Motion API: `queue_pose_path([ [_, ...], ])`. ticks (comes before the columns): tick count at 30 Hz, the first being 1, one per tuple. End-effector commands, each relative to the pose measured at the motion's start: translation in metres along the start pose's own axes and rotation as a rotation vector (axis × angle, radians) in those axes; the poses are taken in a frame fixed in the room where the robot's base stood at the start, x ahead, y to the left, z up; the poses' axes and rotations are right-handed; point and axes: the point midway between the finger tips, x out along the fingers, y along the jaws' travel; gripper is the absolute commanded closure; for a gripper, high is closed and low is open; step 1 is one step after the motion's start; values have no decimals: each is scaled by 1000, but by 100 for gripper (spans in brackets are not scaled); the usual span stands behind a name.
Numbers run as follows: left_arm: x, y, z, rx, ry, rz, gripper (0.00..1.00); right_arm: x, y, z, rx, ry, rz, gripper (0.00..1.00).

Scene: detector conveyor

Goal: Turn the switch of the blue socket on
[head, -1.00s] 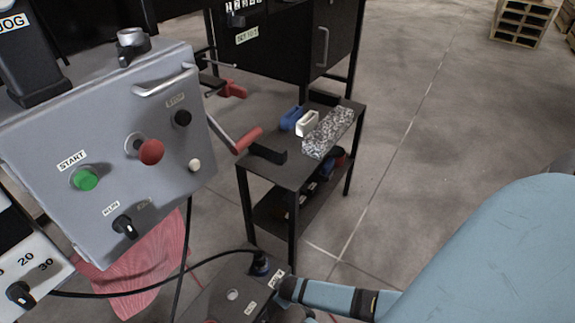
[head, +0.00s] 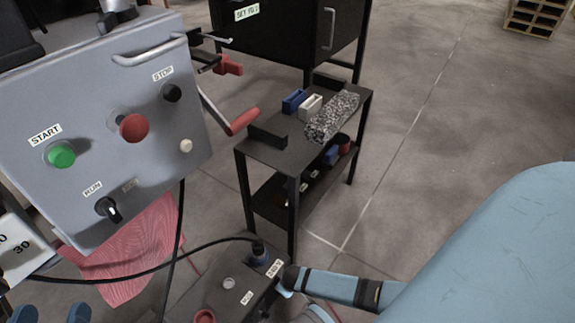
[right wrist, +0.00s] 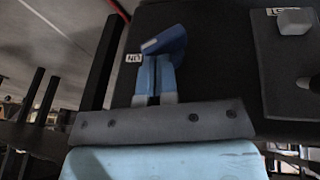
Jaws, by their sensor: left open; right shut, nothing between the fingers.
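A dark blue socket with a plug (head: 258,252) and a black cable is on the grey box (head: 215,292) at the bottom of the head view. My right gripper (head: 284,288) is beside it at the box's right edge, mostly hidden by its own wrist. In the right wrist view its blue fingers (right wrist: 154,84) are shut and empty. A blue part with a pale face (right wrist: 167,42) is at their tips, near an upside-down ON label (right wrist: 133,58); I cannot tell if they touch. My left gripper (head: 50,314) is open at the bottom left, apart from the box.
A grey control panel (head: 100,165) with START, STOP and RUN labels fills the left. A dark cart (head: 290,155) behind the box carries a speckled block (head: 332,117) and small blue and white holders.

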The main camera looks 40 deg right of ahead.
Motion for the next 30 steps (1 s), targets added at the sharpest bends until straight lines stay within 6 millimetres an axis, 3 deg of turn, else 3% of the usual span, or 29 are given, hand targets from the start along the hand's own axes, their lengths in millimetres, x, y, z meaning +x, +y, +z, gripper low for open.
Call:
queue_pose_path([
  [9,-2,4,-6,-55,-34,6,34,4,3,1,35,-8,-102,100],
  [30,-10,19,8,-218,-126,5,34,17,17,4,32,-5,-99,100],
])
